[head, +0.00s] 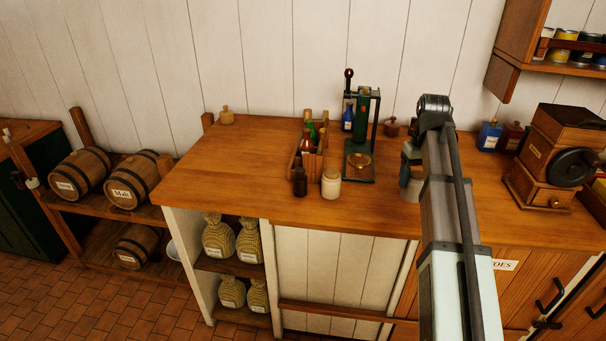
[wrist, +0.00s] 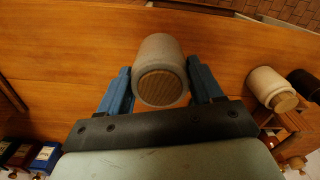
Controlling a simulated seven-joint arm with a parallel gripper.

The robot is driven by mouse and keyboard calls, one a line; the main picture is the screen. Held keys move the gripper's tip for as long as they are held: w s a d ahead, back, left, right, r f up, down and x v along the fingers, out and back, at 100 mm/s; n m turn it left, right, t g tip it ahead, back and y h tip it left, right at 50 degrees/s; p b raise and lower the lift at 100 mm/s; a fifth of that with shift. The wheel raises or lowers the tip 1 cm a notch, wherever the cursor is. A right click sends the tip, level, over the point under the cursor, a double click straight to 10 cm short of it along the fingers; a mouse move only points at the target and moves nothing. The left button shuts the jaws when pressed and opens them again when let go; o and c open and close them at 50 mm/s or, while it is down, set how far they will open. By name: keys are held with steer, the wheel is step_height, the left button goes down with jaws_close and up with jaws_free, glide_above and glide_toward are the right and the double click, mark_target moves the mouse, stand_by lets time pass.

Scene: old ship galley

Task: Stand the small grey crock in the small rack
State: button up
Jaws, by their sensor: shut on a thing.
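The small grey crock (wrist: 160,55), with a round wooden lid, is between the two blue fingers of my gripper (wrist: 162,88) in the wrist view. The gripper is shut on it. In the head view the crock (head: 414,188) is partly hidden by my arm, right of the green press; I cannot tell whether it touches the counter. The small wooden rack (head: 320,162) stands left of the press and well left of my gripper (head: 408,168). It holds a few bottles, one green and one brown; its inner slots are hard to make out.
The tall green press (head: 374,140) stands between rack and gripper, with a blue bottle (head: 347,118) behind. A coffee grinder (head: 555,155) is at right.

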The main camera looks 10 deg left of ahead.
steer(key=w+a+r+n, duration=0.2)
steer(key=w+a+r, duration=0.25)
steer(key=a, duration=0.65)
steer(key=w+a+r+n, duration=0.2)
steer(key=w+a+r, duration=0.25)
steer(key=a, duration=0.65)
steer(key=w+a+r+n, duration=0.25)
steer(key=w+a, duration=0.35)
steer(key=a, duration=0.5)
steer(key=shift+m, duration=0.35)
steer(key=f, duration=1.7)
steer(key=shift+a, duration=0.25)
steer(key=shift+s+f, duration=0.15)
steer(key=shift+f, duration=0.25)
steer(key=shift+s+f, duration=0.1)
steer(key=shift+f, duration=0.15)
steer(key=o, duration=1.2)
steer(key=shift+d, duration=0.1)
steer(key=r, duration=1.3)
steer(key=shift+w+r, duration=0.2)
steer(key=shift+r, duration=0.05)
steer(key=shift+o, duration=0.2)
